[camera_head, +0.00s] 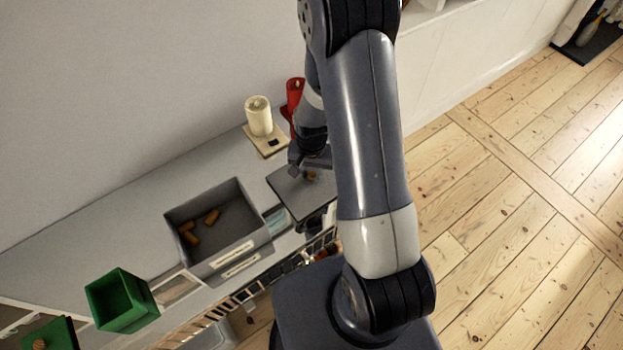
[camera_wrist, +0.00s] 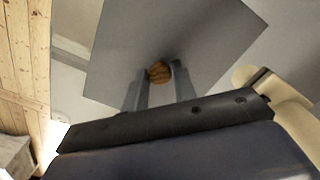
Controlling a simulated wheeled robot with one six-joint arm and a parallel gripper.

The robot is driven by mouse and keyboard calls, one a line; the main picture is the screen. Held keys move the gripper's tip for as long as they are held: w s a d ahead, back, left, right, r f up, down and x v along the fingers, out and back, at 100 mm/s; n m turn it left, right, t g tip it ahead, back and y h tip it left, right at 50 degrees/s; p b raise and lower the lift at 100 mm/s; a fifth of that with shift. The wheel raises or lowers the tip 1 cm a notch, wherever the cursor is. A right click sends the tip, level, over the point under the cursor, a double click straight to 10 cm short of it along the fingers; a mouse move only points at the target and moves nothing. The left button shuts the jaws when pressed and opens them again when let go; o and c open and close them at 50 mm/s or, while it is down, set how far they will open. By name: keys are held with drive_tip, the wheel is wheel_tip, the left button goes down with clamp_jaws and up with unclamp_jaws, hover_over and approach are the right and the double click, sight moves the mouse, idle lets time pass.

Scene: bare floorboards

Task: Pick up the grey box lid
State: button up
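The grey box lid (camera_head: 287,190) is a flat square plate with a small round wooden knob (camera_head: 311,175). It is at the right part of the grey bench, beside the open grey box (camera_head: 252,246). In the wrist view the lid (camera_wrist: 200,32) fills the upper middle, with its knob (camera_wrist: 159,72) between my fingertips. My gripper (camera_wrist: 160,75) has one finger on each side of the knob and appears shut on it. In the head view my gripper (camera_head: 306,165) is partly hidden by my arm. I cannot tell if the lid touches the bench.
The grey box holds several brown cork-like pieces (camera_head: 210,217). A green open box (camera_head: 121,301) and a green lid (camera_head: 50,336) are at the left. Floorboards on the right are clear.

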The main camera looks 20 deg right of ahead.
clamp_jaws()
drive_tip(key=shift+r, duration=0.15)
